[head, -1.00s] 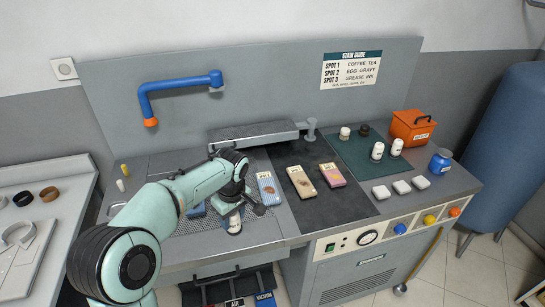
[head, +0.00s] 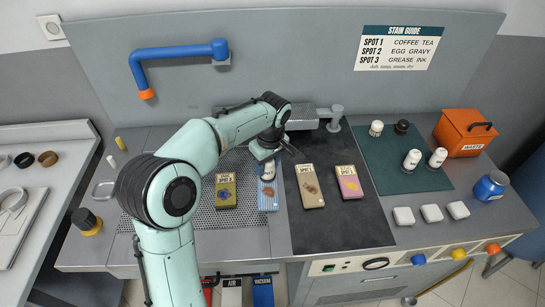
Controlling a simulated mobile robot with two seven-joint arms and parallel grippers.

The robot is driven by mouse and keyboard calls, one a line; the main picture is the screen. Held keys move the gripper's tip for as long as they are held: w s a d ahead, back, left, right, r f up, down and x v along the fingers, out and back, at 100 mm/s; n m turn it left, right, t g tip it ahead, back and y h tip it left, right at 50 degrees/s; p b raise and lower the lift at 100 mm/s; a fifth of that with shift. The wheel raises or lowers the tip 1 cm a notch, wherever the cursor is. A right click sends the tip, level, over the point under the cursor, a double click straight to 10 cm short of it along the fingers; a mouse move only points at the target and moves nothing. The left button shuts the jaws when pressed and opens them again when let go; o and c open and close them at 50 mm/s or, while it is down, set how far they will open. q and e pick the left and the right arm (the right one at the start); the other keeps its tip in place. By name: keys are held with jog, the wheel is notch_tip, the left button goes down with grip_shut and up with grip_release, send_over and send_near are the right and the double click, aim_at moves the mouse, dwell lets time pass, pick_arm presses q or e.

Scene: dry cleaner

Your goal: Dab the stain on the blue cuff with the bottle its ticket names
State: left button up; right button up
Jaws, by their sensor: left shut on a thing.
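The blue striped cuff (head: 268,203) lies on the worktop between an olive cuff (head: 225,198) and a beige cuff (head: 311,198). A small darker mark shows on its middle. Its ticket is hidden behind my gripper and bottle. My left gripper (head: 267,160) is shut on a white bottle (head: 268,173), over the far part of the blue cuff; I cannot tell whether it touches the cloth. The stain guide (head: 398,47) on the back panel lists Spot 1 coffee tea, Spot 2 egg gravy, Spot 3 grease ink. My right gripper is out of view.
A pink cuff (head: 348,184) lies right of the beige one. White pads (head: 431,213), a blue jar (head: 490,186) and an orange box (head: 464,133) are at the right. The dark board's front is clear.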

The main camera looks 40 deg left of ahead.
aim_at(267, 177)
pick_arm(q)
jog(key=shift+s+f+b, duration=0.2)
jog(key=shift+f+b, duration=0.15)
jog(key=shift+f, duration=0.4)
jog(key=shift+f+b, duration=1)
jog(key=shift+f, duration=1)
jog(key=shift+w, duration=0.1)
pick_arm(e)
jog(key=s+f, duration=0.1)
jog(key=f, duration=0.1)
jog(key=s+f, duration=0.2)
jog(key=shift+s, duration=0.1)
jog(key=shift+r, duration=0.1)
pick_arm(q)
jog(key=shift+f+b, duration=0.3)
jog(key=shift+f, duration=0.35)
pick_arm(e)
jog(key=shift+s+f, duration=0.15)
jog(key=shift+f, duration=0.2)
pick_arm(q)
jog(key=shift+r, duration=0.1)
